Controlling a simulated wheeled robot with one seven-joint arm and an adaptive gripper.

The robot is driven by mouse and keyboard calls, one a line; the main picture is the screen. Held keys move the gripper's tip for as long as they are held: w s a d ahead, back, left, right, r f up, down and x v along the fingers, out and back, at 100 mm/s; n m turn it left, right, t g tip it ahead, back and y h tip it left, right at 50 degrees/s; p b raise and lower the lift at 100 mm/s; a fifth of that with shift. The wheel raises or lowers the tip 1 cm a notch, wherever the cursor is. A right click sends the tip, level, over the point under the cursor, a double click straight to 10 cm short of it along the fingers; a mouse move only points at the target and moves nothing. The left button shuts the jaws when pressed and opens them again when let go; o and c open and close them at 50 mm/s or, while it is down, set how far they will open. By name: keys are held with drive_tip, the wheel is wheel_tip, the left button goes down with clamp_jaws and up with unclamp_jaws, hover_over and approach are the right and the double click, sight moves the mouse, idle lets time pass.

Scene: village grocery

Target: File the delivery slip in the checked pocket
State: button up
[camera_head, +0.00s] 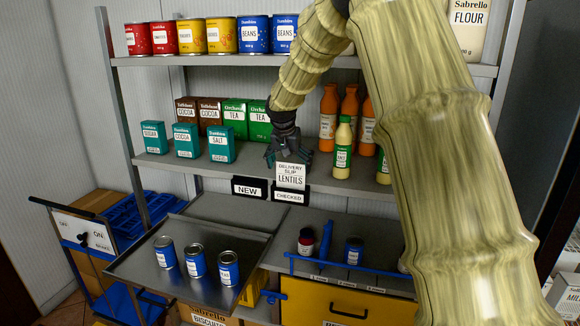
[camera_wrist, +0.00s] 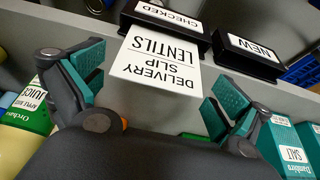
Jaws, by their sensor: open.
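The white delivery slip (camera_head: 291,176), printed "LENTILS", stands upright at the black pocket marked CHECKED (camera_head: 288,197). Its lower edge meets the pocket and seems to go into it; that edge is hidden. In the wrist view the slip (camera_wrist: 158,62) appears upside down, running up to the CHECKED pocket (camera_wrist: 166,22). The black pocket marked NEW (camera_head: 249,188) is beside it and looks empty. My gripper (camera_head: 284,152) is just above and behind the slip's top edge. Its teal-padded fingers (camera_wrist: 155,88) are spread apart, one on each side of the slip, with visible gaps.
Green and orange bottles (camera_head: 343,147) stand close right of my gripper. Salt (camera_head: 221,144) and tea boxes (camera_head: 235,118) stand to its left. A metal tray (camera_head: 190,285) with several blue cans is below. An upper shelf (camera_head: 215,60) with cans runs overhead.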

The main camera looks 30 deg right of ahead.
drive_tip(key=v, duration=1.1)
drive_tip(key=shift+r, duration=0.25)
drive_tip(key=shift+s, duration=0.15)
